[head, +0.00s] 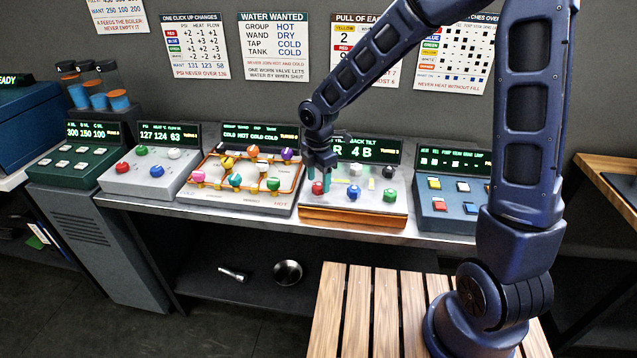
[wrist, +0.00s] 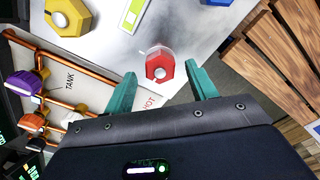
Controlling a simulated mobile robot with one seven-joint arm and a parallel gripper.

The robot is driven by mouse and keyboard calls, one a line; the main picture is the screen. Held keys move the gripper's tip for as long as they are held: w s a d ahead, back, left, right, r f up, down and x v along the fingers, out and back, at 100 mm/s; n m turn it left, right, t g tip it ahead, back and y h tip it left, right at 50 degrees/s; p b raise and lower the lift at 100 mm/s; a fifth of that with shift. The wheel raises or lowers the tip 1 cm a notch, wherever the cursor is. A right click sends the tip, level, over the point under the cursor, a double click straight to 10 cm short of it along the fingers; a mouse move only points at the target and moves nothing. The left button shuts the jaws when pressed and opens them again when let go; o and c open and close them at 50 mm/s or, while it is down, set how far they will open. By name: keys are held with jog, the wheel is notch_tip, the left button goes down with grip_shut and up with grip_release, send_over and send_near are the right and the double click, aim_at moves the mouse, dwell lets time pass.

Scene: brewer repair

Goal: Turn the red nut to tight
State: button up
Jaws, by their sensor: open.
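The red nut (wrist: 158,70) is a hex nut with a pale round centre, seen in the wrist view on the pale panel. In the head view the red nut (head: 317,188) sits at the front left of the panel (head: 370,205). My gripper (wrist: 163,84) is open, with one teal finger to each side of the nut. The nut lies near and slightly beyond the fingertips; I cannot tell if they touch. In the head view my gripper (head: 319,178) points down right at the nut and partly covers it. The panel's display (head: 362,150) reads "R 4B", partly hidden by my arm.
A blue nut (head: 352,192) and a green nut (head: 389,195) stand to the right of the red one. A yellow nut (wrist: 70,16) shows in the wrist view. The orange-piped panel (head: 240,199) is close on the left. A slatted wooden surface (head: 375,310) is in front.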

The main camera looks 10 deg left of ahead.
jog(key=shift+f, duration=0.8)
jog(key=c, duration=1)
